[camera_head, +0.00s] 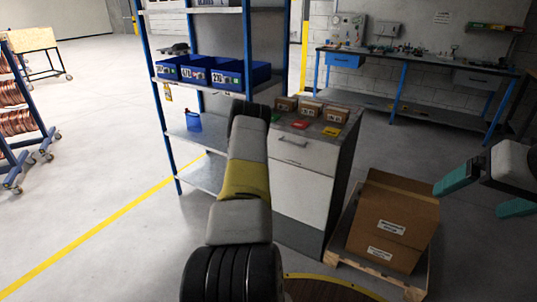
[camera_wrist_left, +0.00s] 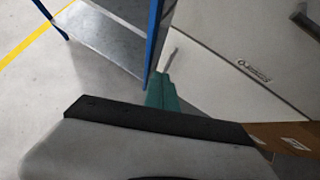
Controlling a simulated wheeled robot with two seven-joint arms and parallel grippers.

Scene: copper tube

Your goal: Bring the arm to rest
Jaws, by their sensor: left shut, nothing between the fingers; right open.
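My right gripper (camera_head: 468,201) is at the right edge in the head view, its two teal fingers spread apart and empty, to the right of the cardboard boxes. An arm of mine with a yellow band rises through the middle of the head view, and no gripper shows at its end. My left gripper (camera_wrist_left: 165,92) shows in the left wrist view as teal fingers close together, shut with nothing held. It is in front of the white cabinet front, beside a blue shelf post. A grey arm link covers the lower part of that view.
A blue-post shelf (camera_head: 175,125) with blue bins (camera_head: 213,74) stands beside a white cabinet (camera_head: 304,180) with small boxes on top. Cardboard boxes (camera_head: 393,222) sit on a wooden pallet (camera_head: 345,262) at right. A workbench (camera_head: 400,62) stands behind. The floor at left is clear up to the copper coils (camera_head: 15,122).

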